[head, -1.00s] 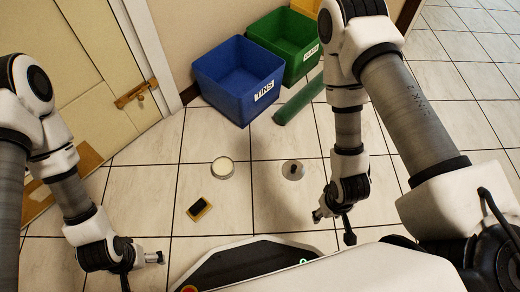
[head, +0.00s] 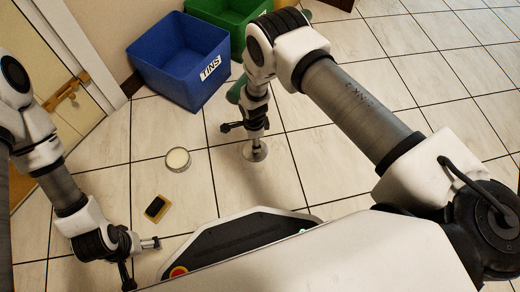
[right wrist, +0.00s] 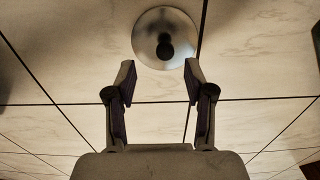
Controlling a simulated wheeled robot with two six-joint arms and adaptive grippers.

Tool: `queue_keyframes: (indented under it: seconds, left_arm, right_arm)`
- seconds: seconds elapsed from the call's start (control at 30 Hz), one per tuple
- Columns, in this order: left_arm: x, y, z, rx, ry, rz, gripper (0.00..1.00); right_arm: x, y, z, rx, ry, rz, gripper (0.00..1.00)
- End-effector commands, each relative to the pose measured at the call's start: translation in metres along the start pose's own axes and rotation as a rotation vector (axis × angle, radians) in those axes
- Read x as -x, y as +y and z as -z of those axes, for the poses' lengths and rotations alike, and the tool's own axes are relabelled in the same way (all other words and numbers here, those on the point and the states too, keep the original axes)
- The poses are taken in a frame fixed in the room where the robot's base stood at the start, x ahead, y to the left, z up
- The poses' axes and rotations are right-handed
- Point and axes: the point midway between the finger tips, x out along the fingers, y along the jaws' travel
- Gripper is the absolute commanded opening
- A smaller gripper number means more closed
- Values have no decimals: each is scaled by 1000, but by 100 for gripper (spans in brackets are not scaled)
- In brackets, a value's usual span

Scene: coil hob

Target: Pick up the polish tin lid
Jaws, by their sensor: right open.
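The whole lid (right wrist: 148,48) shows in the right wrist view, just beyond and between the two open fingertips. My right gripper (head: 256,142) is open and empty, pointing down close above the lid; no contact shows. The open polish tin (head: 178,159), round with a pale filling, stands to the left of the lid. My left gripper (head: 145,258) is low at the left, away from the lid, its jaw opening unclear.
A dark-topped brush or pad (head: 156,208) lies on the floor near my left gripper. A blue bin (head: 178,75) labelled TINS and a green bin (head: 228,18) stand behind. A cream door (head: 65,65) is at the left. Floor right of the lid is clear.

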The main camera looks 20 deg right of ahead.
Motion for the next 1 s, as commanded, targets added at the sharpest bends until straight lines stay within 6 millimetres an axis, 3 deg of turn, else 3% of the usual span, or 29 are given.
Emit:
queue_keyframes:
  seconds: [0.33, 0.6, 0.63, 0.77, 1.0]
  left_arm:
    - [-42, -1, 2, 7, 6, 1, 93]
    - [-41, -1, 3, 9, 8, 1, 93]
    - [-41, -1, 3, 9, 8, 1, 93]
    - [-41, -1, 3, 9, 7, 1, 93]
    - [-41, -1, 3, 8, 7, 1, 93]
  right_arm:
    - [-59, -6, 2, 0, 0, -1, 53]
    - [-61, -7, 3, 0, 1, 0, 53]
    - [-61, -6, 3, 0, 1, 0, 46]
    - [-61, -6, 3, 0, 1, 0, 0]
    - [-62, -6, 3, 0, 1, -1, 0]
